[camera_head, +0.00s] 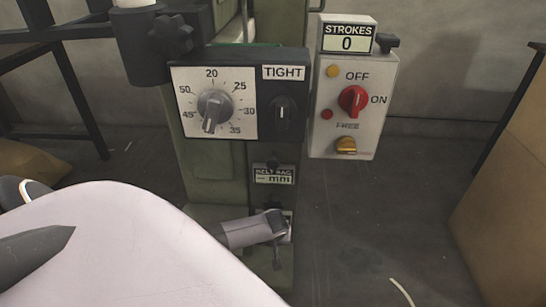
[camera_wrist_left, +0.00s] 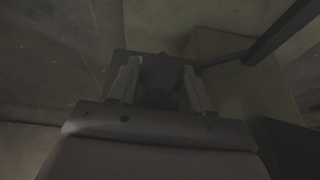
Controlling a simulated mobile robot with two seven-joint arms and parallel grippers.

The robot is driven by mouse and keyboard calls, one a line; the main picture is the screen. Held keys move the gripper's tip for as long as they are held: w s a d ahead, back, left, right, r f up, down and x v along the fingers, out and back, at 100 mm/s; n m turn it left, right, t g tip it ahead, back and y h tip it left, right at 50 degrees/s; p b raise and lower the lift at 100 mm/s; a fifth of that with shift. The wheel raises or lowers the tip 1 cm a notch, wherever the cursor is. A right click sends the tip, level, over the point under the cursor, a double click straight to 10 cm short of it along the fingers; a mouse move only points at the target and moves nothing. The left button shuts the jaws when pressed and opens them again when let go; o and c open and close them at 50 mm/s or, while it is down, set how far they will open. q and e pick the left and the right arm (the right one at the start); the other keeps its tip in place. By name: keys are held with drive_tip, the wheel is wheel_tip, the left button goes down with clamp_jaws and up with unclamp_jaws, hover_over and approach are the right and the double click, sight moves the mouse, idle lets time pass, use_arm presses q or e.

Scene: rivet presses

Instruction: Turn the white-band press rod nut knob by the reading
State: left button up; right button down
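A dark lobed knob (camera_head: 170,33) sticks out of a dark cylinder (camera_head: 146,60) with a white band (camera_head: 135,3) at the upper left of the head view. No gripper is at it there. Below, a "BELT SAG" display (camera_head: 273,175) shows dashes and "mm". A dial (camera_head: 213,102) has its grey pointer facing down, and a TIGHT selector (camera_head: 283,115) is beside it. In the left wrist view my left gripper (camera_wrist_left: 158,72) has its fingers apart. A dark, dim shape lies between them; I cannot tell whether they touch it. My right gripper is not in view.
A switch box (camera_head: 350,130) with a red OFF/ON knob and a STROKES counter (camera_head: 347,43) reading 0 stands right of the dial. A dark frame (camera_head: 70,32) is at the left and a cardboard box (camera_head: 505,190) at the right. My pale arm covers the lower left.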

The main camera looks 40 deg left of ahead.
use_arm(q)
drive_tip(key=shift+w+d+g+y, duration=0.1)
drive_tip(key=shift+d+g+y, duration=0.05)
drive_tip(key=shift+g+y, duration=0.3)
drive_tip(key=shift+f+m+g+y, duration=0.1)
drive_tip(key=shift+m+g+y, duration=0.25)
drive_tip(key=shift+y, duration=0.3)
drive_tip(key=shift+g+y, duration=0.4)
drive_tip(key=shift+w+y, duration=0.15)
drive_tip(key=shift+y, duration=0.15)
drive_tip(key=shift+g, duration=0.3)
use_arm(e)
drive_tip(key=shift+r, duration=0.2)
use_arm(q)
drive_tip(key=shift+d+m+y, duration=0.1)
drive_tip(key=shift+m+y, duration=0.15)
drive_tip(key=shift+y, duration=0.05)
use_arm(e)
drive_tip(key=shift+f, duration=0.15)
use_arm(q)
drive_tip(key=o, duration=1)
drive_tip(key=shift+o, duration=0.2)
